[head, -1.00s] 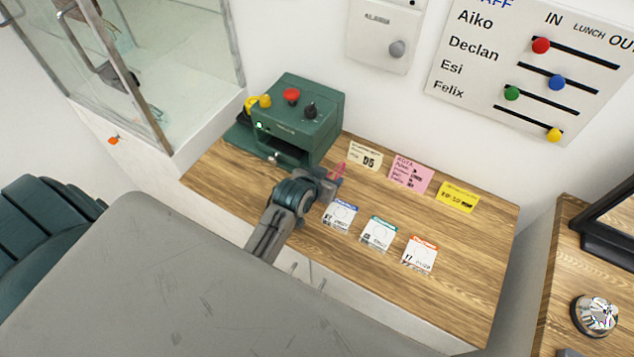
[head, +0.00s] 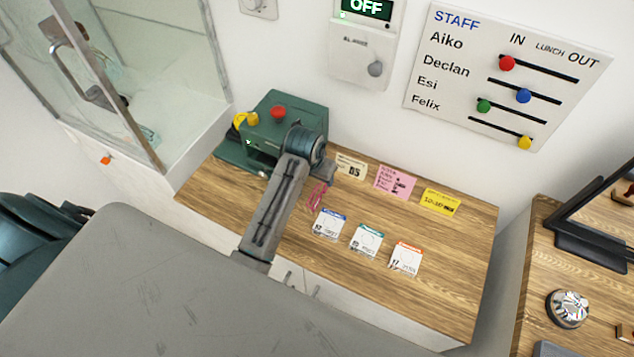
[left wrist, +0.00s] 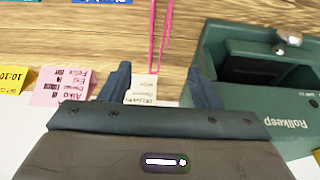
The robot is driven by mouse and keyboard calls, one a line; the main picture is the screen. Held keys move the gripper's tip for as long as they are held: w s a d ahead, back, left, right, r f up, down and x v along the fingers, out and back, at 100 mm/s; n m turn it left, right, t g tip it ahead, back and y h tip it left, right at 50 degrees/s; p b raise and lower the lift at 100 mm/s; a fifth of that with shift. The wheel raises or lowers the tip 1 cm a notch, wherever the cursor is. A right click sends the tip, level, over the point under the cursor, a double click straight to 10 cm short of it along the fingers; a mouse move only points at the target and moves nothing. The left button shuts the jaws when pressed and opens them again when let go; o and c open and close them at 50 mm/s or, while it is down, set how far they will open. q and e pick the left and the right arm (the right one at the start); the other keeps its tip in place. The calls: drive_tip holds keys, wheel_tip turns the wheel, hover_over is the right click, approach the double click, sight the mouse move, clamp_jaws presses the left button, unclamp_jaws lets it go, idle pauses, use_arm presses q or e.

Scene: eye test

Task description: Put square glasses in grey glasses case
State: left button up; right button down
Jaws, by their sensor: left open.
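A thin pink object (head: 318,195) lies on the wooden desk, left of the badge cards. It shows in the left wrist view as two thin pink strips (left wrist: 157,35), like spectacle temples; its lens shape is not visible, so I cannot tell whether it is square. My left gripper (left wrist: 160,82) is open and empty, its dark fingers over a cream note. In the head view my left wrist is in front of the green machine and hides the fingers. I cannot identify a grey glasses case; a grey object (head: 553,349) is cut off at the bottom right. My right gripper is not in view.
The green Rollkeep machine (head: 282,112) stands at the desk's back left, close to my left gripper. Paper notes (head: 395,182) and several badge cards (head: 367,239) lie on the desk (head: 440,285). A glass cabinet (head: 180,60) stands left. A bell (head: 568,308) sits on the right table.

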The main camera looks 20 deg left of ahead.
use_arm(q)
wheel_tip(320, 180, up, 5)
drive_tip(key=w+g+p, duration=0.2)
drive_tip(key=g, duration=0.1)
drive_tip(key=p, duration=0.1)
hover_over(320, 184)
wheel_tip(320, 184, down, 5)
drive_tip(key=shift+s+d+f, duration=0.1)
drive_tip(key=shift+s+d, duration=0.05)
drive_tip(key=shift+f+p, duration=0.45)
drive_tip(key=shift+p, duration=0.2)
wheel_tip(320, 184, down, 3)
drive_tip(key=shift+f+p, duration=0.15)
drive_tip(key=shift+p, duration=0.6)
drive_tip(key=shift+f, duration=0.6)
drive_tip(key=c, duration=1.1)
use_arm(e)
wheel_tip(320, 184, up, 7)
